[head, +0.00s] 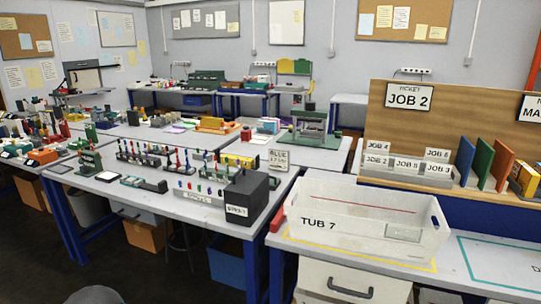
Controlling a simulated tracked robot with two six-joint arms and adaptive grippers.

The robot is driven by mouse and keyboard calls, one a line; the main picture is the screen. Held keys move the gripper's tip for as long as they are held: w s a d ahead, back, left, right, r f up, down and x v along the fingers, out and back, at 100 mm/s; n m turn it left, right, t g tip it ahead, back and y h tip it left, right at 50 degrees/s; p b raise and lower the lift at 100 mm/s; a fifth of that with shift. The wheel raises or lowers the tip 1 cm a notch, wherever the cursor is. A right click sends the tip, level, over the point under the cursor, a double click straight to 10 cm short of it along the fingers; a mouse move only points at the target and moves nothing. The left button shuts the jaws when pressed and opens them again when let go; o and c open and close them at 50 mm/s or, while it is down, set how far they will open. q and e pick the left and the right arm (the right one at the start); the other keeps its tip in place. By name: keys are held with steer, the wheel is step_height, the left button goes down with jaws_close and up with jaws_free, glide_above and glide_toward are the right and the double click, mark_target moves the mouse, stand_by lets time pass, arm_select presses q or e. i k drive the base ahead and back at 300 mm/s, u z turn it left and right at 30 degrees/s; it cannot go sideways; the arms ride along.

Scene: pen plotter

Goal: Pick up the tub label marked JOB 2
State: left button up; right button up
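The tub label marked JOB 2 (377,160) is a small white card with black text. It stands at the left end of the front row of a grey stepped label rack (460,181), on the bench at the right. Other JOB labels stand beside and behind it, among them JOB 3 (438,169). A larger sign, also reading JOB 2 (409,96), is on the wooden board above the rack. Neither of my grippers is in view.
A translucent tub marked TUB 7 (320,222) stands in front of the rack, inside a yellow outline. Blue, green and orange upright panels (484,164) stand right of the rack. A black box (246,197) sits on the bench to the left. The teal-outlined area (500,265) is clear.

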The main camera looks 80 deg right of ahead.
mark_target(371, 161)
steer(key=u, duration=0.3)
steer(key=k, duration=0.45)
steer(key=z, duration=0.7)
steer(key=k, duration=3)
steer(key=z, duration=1.1)
steer(key=i, duration=1)
steer(key=u, duration=0.05)
